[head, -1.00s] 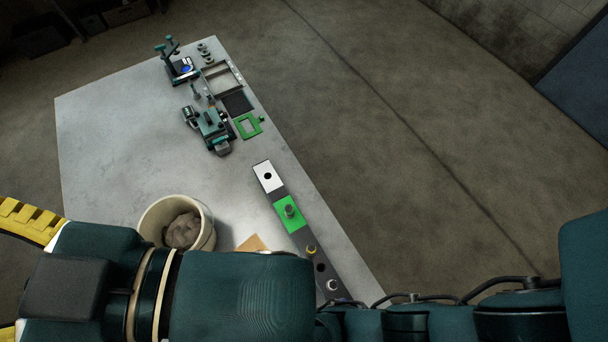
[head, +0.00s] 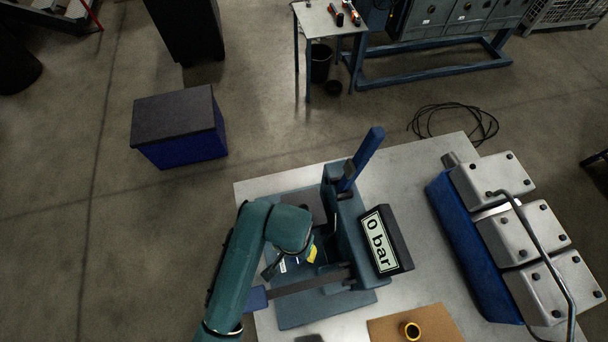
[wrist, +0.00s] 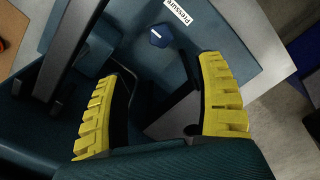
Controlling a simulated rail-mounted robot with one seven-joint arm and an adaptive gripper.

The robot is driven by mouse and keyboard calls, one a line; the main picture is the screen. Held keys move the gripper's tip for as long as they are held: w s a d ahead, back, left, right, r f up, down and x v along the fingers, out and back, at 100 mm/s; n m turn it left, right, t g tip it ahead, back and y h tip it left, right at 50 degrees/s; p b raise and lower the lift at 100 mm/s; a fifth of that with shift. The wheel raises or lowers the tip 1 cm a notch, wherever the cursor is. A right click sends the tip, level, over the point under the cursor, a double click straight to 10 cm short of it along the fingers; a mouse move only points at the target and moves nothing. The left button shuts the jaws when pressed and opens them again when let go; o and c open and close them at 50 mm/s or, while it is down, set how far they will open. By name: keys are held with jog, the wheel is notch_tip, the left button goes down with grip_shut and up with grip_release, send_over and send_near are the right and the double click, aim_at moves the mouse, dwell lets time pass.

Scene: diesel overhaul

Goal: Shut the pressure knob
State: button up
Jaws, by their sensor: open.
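The pressure knob (wrist: 158,36) is a small dark blue knob with a white line on its face. It sits on a blue-green panel beside a white "Pressure" label (wrist: 178,11) in the wrist view. My gripper (wrist: 165,64) is open and empty, its two yellow fingers apart. The knob shows beyond the fingertips, between their lines, and I see no contact. In the head view my gripper (head: 312,254) is mostly hidden by my wrist, with a bit of yellow showing beside the test stand (head: 345,215). The knob is not visible there. The stand's display (head: 380,240) reads 0 bar.
A blue lever (head: 362,158) rises from the stand, and a grey bar (head: 310,284) crosses its front. A blue engine block with silver covers (head: 500,235) stands at right. A brown board with a brass ring (head: 410,330) lies in front.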

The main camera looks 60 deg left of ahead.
notch_tip(320, 180, down, 16)
jog(key=shift+r+b, duration=0.15)
jog(key=shift+b, duration=0.2)
jog(key=shift+c, duration=0.2)
jog(key=c, duration=1.2)
jog(key=shift+o, duration=0.2)
